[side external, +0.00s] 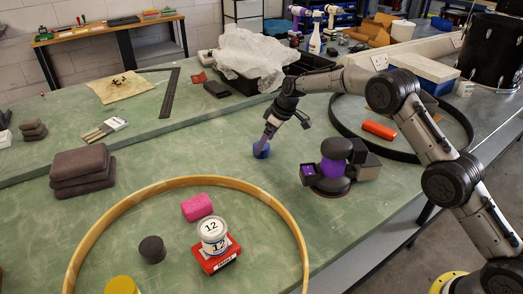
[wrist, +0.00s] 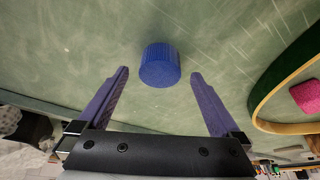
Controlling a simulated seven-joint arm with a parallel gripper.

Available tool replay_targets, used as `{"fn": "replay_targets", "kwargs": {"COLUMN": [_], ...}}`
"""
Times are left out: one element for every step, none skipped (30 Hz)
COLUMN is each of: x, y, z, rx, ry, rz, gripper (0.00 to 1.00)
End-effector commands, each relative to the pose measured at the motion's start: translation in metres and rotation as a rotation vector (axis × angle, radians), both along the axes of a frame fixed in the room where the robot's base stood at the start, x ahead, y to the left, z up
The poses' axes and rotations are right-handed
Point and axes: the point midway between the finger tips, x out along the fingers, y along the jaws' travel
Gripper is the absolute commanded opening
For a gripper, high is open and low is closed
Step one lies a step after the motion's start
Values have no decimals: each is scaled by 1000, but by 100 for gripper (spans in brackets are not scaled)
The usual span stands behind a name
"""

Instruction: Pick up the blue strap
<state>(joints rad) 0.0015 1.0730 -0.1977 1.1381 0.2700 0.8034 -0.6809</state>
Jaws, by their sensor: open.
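The blue strap (side external: 262,149) looks like a short, rolled blue cylinder standing on the green bench. In the wrist view the blue strap (wrist: 160,66) lies just beyond and between the fingertips, with clear space on both sides. My gripper (side external: 264,143) is right at the strap in the side view, pointing down at a tilt. In the wrist view my gripper (wrist: 159,72) has its two purple fingers spread apart with nothing held.
A purple and black device (side external: 334,168) stands right of the strap. A wooden hoop (side external: 170,184) lies in front, around a pink roll (side external: 197,207), a white can (side external: 212,236) and a black cylinder (side external: 152,249). A black hoop (side external: 400,155) lies right. Bench left of the strap is clear.

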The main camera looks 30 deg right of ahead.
Motion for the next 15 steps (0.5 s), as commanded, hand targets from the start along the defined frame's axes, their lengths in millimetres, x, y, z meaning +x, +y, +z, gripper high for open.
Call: {"fn": "replay_targets", "kwargs": {"x": [3, 4, 6, 7, 7, 8, 9, 9, 9, 9, 9, 9, 9, 9, 9], "y": [2, 3, 4, 4, 5, 5, 5, 5, 6, 6, 6, 6, 5, 5, 5], "z": [-6, -11, -15, -18, -20, -22, -22, -23, -23, -23, -23, -23, -23, -23, -23], "rx": [0, 0, 0, 0, 0, 0, -1, 0, 0, 0, 0, 0, 0, 0, -1], "ry": [0, 1, 1, 0, 0, -1, -2, -2, -2, -2, -2, -2, -2, -2, -2], "rz": [1, 1, 1, 1, 1, 1, 1, 1, 1, 1, 1, 1, 1, 1, 1], "gripper": [100, 100, 100, 100, 100, 100, 100, 100, 100, 100, 100, 100, 100, 100, 95]}}
